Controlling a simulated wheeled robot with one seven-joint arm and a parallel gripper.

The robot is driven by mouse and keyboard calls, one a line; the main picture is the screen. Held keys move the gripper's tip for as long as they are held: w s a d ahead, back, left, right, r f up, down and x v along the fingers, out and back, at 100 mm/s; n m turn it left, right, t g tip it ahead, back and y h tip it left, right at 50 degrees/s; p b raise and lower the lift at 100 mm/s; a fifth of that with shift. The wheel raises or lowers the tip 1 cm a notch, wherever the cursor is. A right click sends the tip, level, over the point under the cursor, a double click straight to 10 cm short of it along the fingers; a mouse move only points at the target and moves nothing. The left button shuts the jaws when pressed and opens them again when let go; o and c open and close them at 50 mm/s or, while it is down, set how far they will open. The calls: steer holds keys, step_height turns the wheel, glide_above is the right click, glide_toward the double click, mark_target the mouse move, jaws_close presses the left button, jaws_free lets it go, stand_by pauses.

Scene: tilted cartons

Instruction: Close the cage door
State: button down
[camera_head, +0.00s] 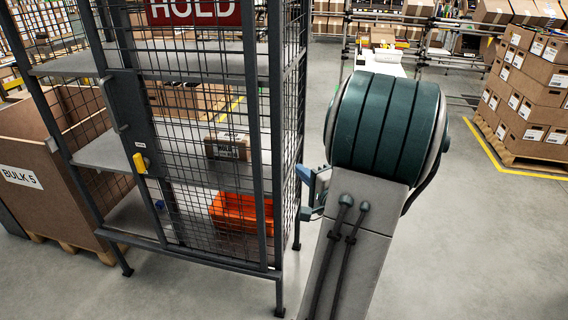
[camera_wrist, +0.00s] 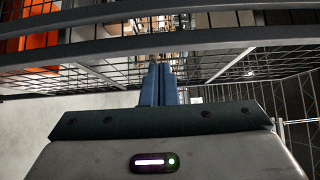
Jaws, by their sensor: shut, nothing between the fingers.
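The mesh cage (camera_head: 278,150) stands left of centre in the head view. Its mesh door (camera_head: 190,80) carries a red HOLD sign (camera_head: 193,12) and lies at or near the front frame. I cannot tell whether it is fully shut. A yellow latch (camera_head: 140,163) sits at the door's left side. My gripper (camera_head: 308,190) is at the cage's right side, partly hidden by my arm. In the wrist view, its blue fingers (camera_wrist: 158,86) are together and empty, in front of dark bars and mesh. Contact with the cage cannot be told.
Inside the cage are an orange bin (camera_head: 236,212) and a carton (camera_head: 228,145) on shelves. A large BULK 5 box (camera_head: 25,165) on a pallet stands against the left. Stacked cartons (camera_head: 530,95) stand far right. The floor in front and to the right is clear.

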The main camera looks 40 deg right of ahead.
steer(key=w, duration=0.5)
steer(key=w+d, duration=0.1)
steer(key=w, duration=0.2)
steer(key=shift+w, duration=0.3)
steer(key=w+a, duration=0.2)
steer(key=w, duration=0.1)
steer(key=shift+w+a, duration=0.2)
steer(key=shift+w, duration=0.2)
